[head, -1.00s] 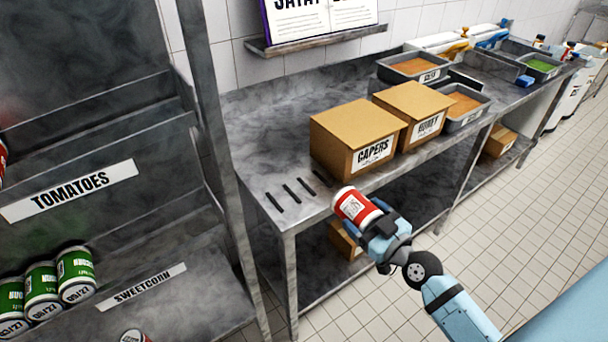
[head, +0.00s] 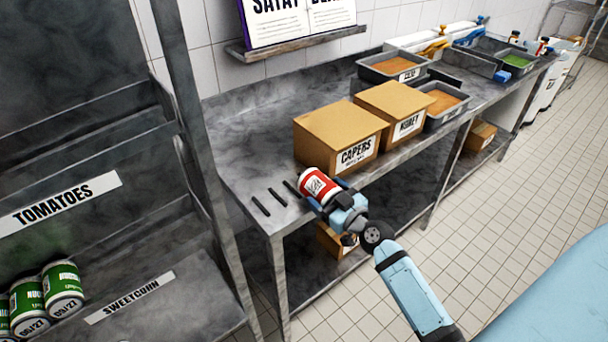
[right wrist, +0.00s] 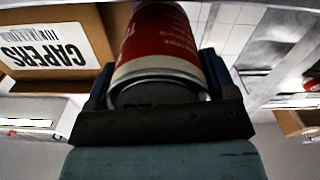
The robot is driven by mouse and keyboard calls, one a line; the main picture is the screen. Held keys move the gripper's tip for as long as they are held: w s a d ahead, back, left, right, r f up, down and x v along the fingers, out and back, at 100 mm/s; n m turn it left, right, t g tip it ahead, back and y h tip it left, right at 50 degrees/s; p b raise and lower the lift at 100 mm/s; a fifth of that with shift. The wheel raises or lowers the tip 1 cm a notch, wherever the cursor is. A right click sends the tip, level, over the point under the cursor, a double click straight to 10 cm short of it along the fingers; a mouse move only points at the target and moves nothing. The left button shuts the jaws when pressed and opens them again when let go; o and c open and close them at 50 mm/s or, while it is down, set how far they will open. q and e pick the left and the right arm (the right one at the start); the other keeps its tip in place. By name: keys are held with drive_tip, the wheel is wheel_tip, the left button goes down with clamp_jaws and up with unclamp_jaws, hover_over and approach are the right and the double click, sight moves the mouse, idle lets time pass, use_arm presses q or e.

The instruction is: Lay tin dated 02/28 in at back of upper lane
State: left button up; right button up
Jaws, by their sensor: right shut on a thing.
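My right gripper (head: 333,194) is shut on a red and white tin (head: 317,184). It holds the tin tilted in front of the steel bench, near the capers box. In the right wrist view the same tin (right wrist: 160,45) sits between the fingers, its end in shadow and any date on it unreadable. The steel rack at the left has a lane labelled TOMATOES (head: 66,203) above a lane labelled SWEETCORN (head: 130,297). My left gripper is not in view.
The capers box (head: 340,135) and honey box (head: 396,108) stand on the bench (head: 250,120), with food trays (head: 392,68) behind them. A rack post (head: 182,90) stands between the rack and the bench. The tiled floor at the right is clear.

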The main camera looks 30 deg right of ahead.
sight(305, 179)
drive_tip(key=w, duration=0.5)
drive_tip(key=shift+w+a+r+p, duration=0.1)
drive_tip(key=shift+a+p, duration=0.1)
drive_tip(key=shift+p, duration=0.1)
drive_tip(key=shift+w+r, duration=0.1)
drive_tip(key=shift+w, duration=0.3)
drive_tip(key=w, duration=0.2)
drive_tip(key=shift+w+a+p, duration=0.15)
drive_tip(key=shift+w+p, duration=0.15)
drive_tip(key=shift+f+b, duration=0.3)
drive_tip(key=shift+f, duration=0.4)
drive_tip(key=shift+f, duration=0.25)
drive_tip(key=o, duration=1.2)
drive_tip(key=shift+s, duration=0.1)
drive_tip(key=shift+c, duration=0.2)
drive_tip(key=shift+r, duration=0.1)
